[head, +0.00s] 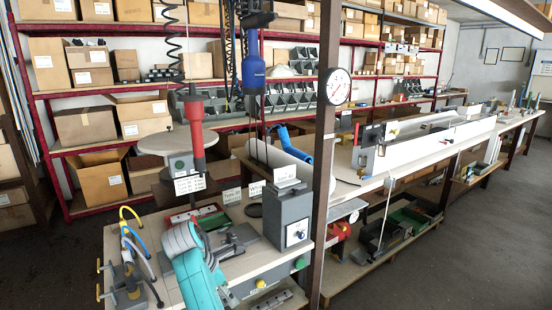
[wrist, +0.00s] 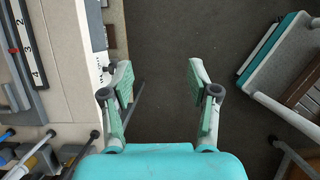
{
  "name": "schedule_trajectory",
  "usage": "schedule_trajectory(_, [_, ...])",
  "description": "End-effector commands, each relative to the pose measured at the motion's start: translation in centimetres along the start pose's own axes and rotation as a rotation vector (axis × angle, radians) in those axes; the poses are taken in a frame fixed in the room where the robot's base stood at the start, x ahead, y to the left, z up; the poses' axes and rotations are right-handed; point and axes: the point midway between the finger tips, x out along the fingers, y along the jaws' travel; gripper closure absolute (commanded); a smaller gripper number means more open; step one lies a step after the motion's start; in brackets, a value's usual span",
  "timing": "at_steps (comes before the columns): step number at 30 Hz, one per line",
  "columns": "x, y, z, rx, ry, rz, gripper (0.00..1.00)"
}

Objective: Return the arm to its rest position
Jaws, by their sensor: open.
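My gripper (wrist: 158,82) is open in the wrist view, its two fingers spread wide with green pads. Nothing is between the fingers; dark floor shows below them. In the head view my teal and grey arm (head: 196,268) rises at the lower middle, in front of the workbench. The gripper's fingertips cannot be made out there.
The workbench (head: 118,240) holds a grey box (head: 288,218) and a hose fixture (head: 130,270) at left. A red tool (head: 194,125) and a blue tool (head: 253,73) hang above it. A brown post (head: 323,150) stands in front. Open floor (head: 440,260) lies at right.

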Motion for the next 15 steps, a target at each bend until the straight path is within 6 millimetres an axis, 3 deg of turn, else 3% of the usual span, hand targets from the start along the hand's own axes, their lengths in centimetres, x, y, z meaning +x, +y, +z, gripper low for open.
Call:
schedule_trajectory(8, [3.8,-0.9,-0.2,0.053,0.001,0.031,0.4])
schedule_trajectory(15, [8.7,-2.5,-0.5,0.13,0.005,0.079,0.4])
